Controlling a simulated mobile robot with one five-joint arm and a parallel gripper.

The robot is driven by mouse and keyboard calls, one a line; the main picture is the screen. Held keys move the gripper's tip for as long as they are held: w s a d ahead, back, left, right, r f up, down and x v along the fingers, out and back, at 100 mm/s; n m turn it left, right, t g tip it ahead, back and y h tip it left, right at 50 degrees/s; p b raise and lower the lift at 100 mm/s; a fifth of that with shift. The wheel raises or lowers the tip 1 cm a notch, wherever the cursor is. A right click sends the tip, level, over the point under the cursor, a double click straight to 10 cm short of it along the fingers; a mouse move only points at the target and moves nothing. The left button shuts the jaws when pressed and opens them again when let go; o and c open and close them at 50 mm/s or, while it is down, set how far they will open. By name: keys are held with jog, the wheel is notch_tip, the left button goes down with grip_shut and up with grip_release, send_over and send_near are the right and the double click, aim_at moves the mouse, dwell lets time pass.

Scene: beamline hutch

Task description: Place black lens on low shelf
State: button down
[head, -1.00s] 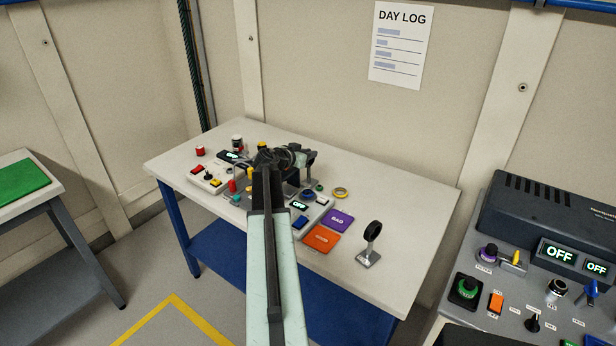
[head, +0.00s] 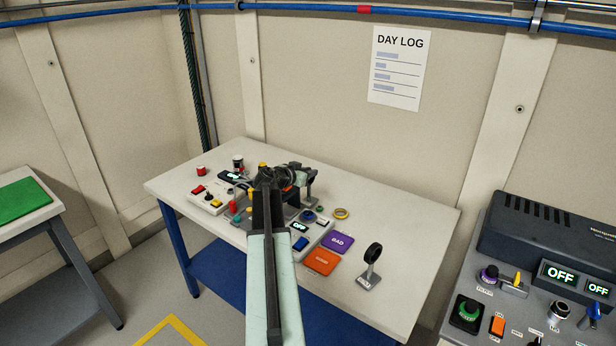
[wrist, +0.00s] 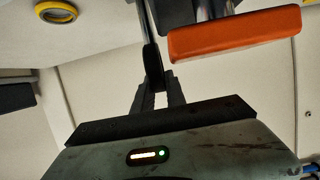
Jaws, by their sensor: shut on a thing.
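My gripper (wrist: 158,88) is shut on a thin black disc, seen edge-on in the wrist view, which looks like the black lens (wrist: 152,64). A metal post runs from the disc toward the picture's top. In the head view my arm reaches over the white table (head: 415,230), and its wrist hides the held lens and the fingers. Another black ring on a post and small base (head: 373,253) stands alone at the table's front right. The low blue shelf (head: 225,272) is under the table, partly covered by my arm.
An orange block (wrist: 235,33) on a post is close beside the held disc. Button boxes, a purple pad (head: 338,243), an orange pad (head: 322,262) and a yellow ring (head: 341,213) crowd the tabletop. A grey console (head: 545,240) stands right; a side table (head: 25,205) stands left.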

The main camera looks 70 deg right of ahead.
notch_tip(320, 180, up, 17)
jog(key=p, duration=1.6)
